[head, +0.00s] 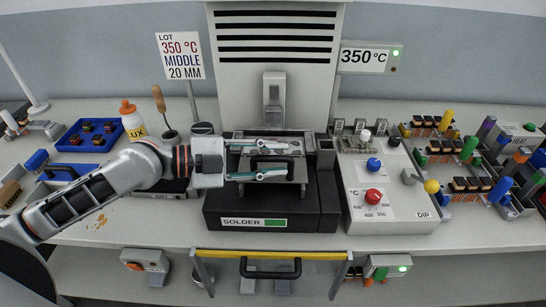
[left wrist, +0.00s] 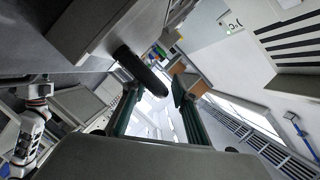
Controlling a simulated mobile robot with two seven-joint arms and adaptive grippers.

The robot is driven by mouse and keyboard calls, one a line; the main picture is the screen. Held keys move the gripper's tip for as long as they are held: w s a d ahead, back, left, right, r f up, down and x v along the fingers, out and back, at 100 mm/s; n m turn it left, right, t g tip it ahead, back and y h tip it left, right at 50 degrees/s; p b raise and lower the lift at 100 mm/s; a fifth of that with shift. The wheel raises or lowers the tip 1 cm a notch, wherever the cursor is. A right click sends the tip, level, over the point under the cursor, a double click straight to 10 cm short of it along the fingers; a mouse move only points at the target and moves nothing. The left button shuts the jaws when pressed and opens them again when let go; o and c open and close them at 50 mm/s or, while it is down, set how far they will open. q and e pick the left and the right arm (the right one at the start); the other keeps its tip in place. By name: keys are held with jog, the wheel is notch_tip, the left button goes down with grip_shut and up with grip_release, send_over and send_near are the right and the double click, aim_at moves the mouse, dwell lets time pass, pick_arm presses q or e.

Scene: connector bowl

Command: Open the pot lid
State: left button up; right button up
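The solder pot (head: 270,222) is a dark box marked SOLDER at the middle of the bench. Its grey lid (head: 291,186) has a black bar handle (head: 270,160), which also shows in the left wrist view (left wrist: 138,68). My left gripper (head: 287,160) reaches in from the left over the lid. Its two fingers are spread, one on the far side and one on the near side of the handle as seen from the head. In the left wrist view the handle appears near the open fingertips; contact cannot be told. My right gripper is in neither view.
A tall vented hood (head: 275,50) stands behind the pot. A control box (head: 385,190) with red and blue knobs is on the right, beside racks of parts. A flux bottle (head: 131,117) and a blue tray (head: 90,134) are on the left. A yellow-topped frame (head: 270,254) is in front.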

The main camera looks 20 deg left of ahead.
pick_arm(q)
jog(key=v, duration=0.7)
jog(key=shift+s+a+f, duration=0.1)
jog(key=shift+s+a, duration=0.05)
jog(key=shift+a, duration=0.1)
jog(key=shift+v, duration=2.2)
jog(key=shift+s, duration=0.15)
